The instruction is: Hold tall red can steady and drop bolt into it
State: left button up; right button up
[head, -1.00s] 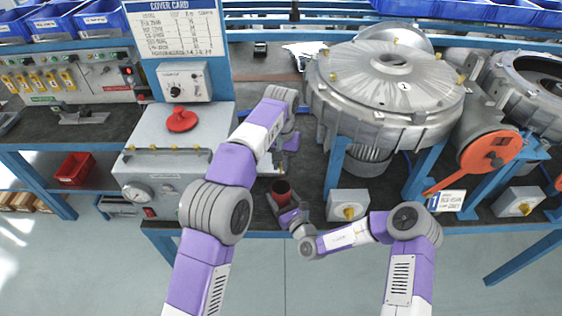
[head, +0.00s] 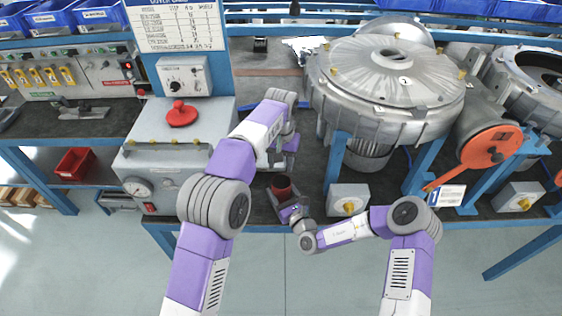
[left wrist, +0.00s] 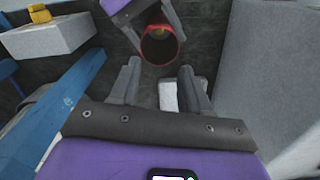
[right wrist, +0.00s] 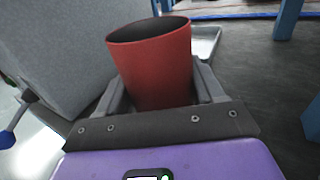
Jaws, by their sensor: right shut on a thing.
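The tall red can (head: 282,190) stands upright near the front edge of the bench in the head view. My right gripper (right wrist: 162,90) is shut around its sides; the can (right wrist: 155,65) fills the space between the fingers. My left gripper (left wrist: 160,75) is open, its fingers apart with nothing seen between them, just beside the can (left wrist: 160,55). In the left wrist view, a small yellowish thing shows inside the can's mouth; it may be the bolt, but I cannot tell for sure. No bolt shows elsewhere.
A pale tray (right wrist: 207,42) lies on the bench behind the can in the right wrist view. A grey box with a red knob (head: 165,130) stands left, and the large blower (head: 390,90) stands right. A small box with a yellow knob (head: 347,197) is close by.

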pick_arm(q)
jog(key=shift+r, duration=0.1)
notch_tip(320, 180, up, 7)
jog(key=shift+r, duration=0.15)
dwell(0.5)
dwell(0.3)
pick_arm(e)
jog(key=o, duration=1.1)
jog(key=shift+o, duration=0.2)
